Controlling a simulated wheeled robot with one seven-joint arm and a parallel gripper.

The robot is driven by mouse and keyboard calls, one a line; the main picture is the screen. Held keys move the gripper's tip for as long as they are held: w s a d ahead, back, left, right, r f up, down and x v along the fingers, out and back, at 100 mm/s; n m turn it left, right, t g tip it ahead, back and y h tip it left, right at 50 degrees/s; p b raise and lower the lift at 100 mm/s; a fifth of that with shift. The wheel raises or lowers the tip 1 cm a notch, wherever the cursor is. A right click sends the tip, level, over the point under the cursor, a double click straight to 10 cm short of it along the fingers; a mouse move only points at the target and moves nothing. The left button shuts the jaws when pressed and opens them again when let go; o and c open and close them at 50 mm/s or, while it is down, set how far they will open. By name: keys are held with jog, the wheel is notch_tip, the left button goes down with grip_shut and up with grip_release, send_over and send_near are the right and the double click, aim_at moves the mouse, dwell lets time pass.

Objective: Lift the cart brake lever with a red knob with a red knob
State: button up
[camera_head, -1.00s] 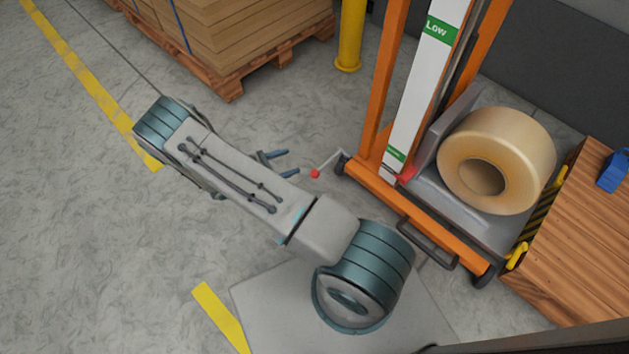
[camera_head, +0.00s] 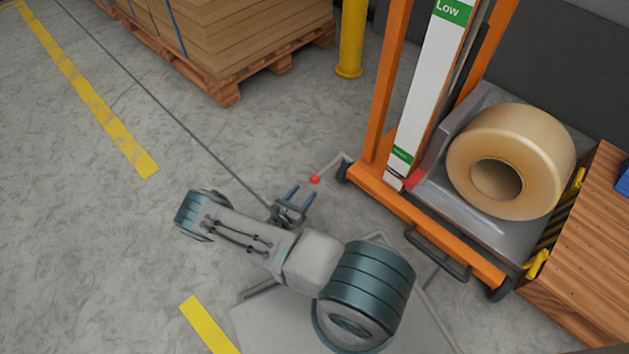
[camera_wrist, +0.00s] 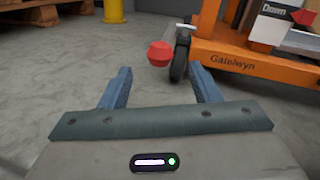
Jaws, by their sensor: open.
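The brake lever's red knob (camera_head: 315,179) is at the end of a thin grey lever (camera_head: 331,165) at the left end of the orange cart's (camera_head: 430,225) base. In the wrist view the red knob (camera_wrist: 160,54) appears ahead of my fingers, between them and slightly above, beside a dark wheel (camera_wrist: 181,56). My gripper (camera_head: 301,194) is open and empty, just short of the knob, with its blue fingers pointing towards it. It also shows in the wrist view (camera_wrist: 160,82). The knob looks clear of both fingers.
The cart carries a large tape roll (camera_head: 515,160) on a grey platform. A wooden crate (camera_head: 590,240) stands to its right. A yellow post (camera_head: 351,40) and a pallet of cardboard (camera_head: 230,45) stand behind. The floor left of the cart is free.

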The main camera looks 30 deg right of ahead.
aim_at(312, 182)
jog(key=b+x, duration=0.2)
jog(key=x, duration=0.6)
jog(key=shift+w+d, duration=0.1)
